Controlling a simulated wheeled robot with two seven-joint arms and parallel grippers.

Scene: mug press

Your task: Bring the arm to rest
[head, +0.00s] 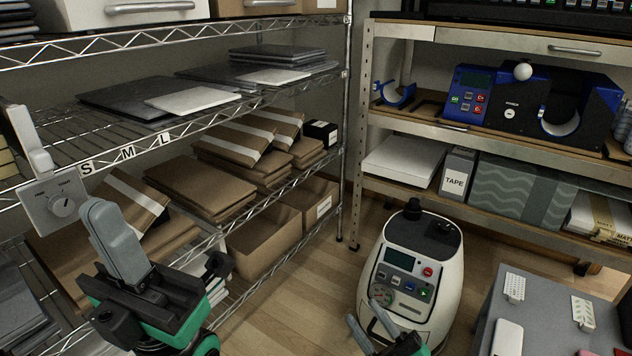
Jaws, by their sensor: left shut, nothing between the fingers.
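My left gripper (100,212) is in front of the left wire rack, with its grey fingers pointing up and to the left. It is shut and empty, beside the shelf edge and the wrapped brown parcels. My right gripper (362,310) is low in the middle, in front of a white rounded machine with a control panel (410,268). Its two grey fingers are apart with nothing seen between them. The blue mug press (470,97) stands on the right shelf, away from both grippers; its black and blue clamp (560,112) has a round opening.
The wire rack (150,136) on the left holds grey sheets and brown parcels. A grey dial box (55,203) is at its front. A TAPE box (457,171) stands on the right shelf. A grey table (545,325) is at lower right. Wood floor (310,270) is clear between.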

